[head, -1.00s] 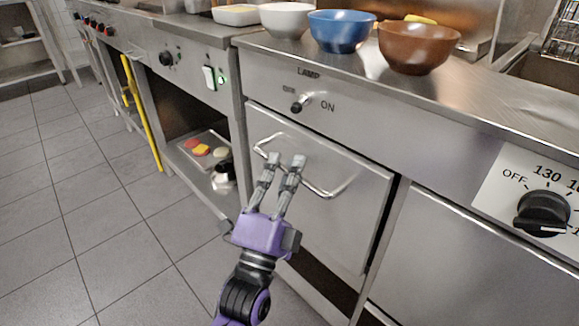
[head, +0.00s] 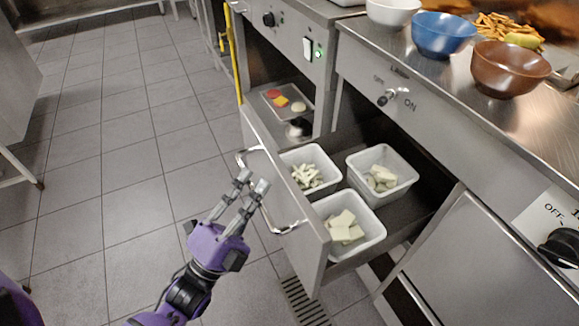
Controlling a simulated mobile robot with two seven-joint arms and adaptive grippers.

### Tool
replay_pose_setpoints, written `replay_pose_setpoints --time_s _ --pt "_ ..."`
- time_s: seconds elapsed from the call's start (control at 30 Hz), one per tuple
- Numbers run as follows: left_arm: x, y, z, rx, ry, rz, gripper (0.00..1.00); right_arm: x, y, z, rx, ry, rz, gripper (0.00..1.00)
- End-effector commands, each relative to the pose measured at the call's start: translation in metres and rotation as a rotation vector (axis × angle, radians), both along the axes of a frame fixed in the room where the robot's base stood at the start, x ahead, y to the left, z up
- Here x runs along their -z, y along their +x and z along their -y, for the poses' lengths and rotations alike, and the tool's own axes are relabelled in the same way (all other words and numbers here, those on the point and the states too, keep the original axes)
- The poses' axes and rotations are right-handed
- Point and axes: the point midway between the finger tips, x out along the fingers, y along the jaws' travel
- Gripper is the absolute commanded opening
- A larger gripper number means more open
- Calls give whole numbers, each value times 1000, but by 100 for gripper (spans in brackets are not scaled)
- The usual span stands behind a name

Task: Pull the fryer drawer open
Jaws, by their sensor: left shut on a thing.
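The fryer drawer (head: 290,227) stands pulled out from the steel counter, below the panel with a small knob and the word ON. Inside it are three white tubs: one with pale sticks (head: 307,170), one with pale pieces (head: 381,175) and one with pale slabs (head: 347,230). The drawer's bent bar handle (head: 290,228) runs across its front. My left gripper (head: 253,184) is shut on the handle, its fingertips at the bar's upper part. My right gripper is not in view; a purple part of mine shows at the lower left corner.
A white bowl (head: 394,11), a blue bowl (head: 443,35) and a brown bowl (head: 509,68) stand on the counter near a pile of fries (head: 508,28). A tray (head: 287,102) with food lies on the open shelf at left. The tiled floor left of the drawer is clear.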

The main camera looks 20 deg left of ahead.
Motion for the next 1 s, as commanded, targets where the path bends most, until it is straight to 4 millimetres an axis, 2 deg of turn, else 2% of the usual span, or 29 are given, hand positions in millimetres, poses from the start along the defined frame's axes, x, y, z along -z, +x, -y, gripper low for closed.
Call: replay_pose_setpoints --time_s 0.03,0.2,0.5,0.7,1.0 --pt "0 -12 -11 -1 0 -8 0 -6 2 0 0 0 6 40" --pt "1 -46 -43 0 -1 -9 0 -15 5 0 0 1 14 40" --pt "1 -94 -89 1 -2 -7 0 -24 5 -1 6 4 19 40" --pt "2 -113 -108 0 -3 -6 0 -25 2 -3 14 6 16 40" --pt "2 -123 -117 1 -4 -6 0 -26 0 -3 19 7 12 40"
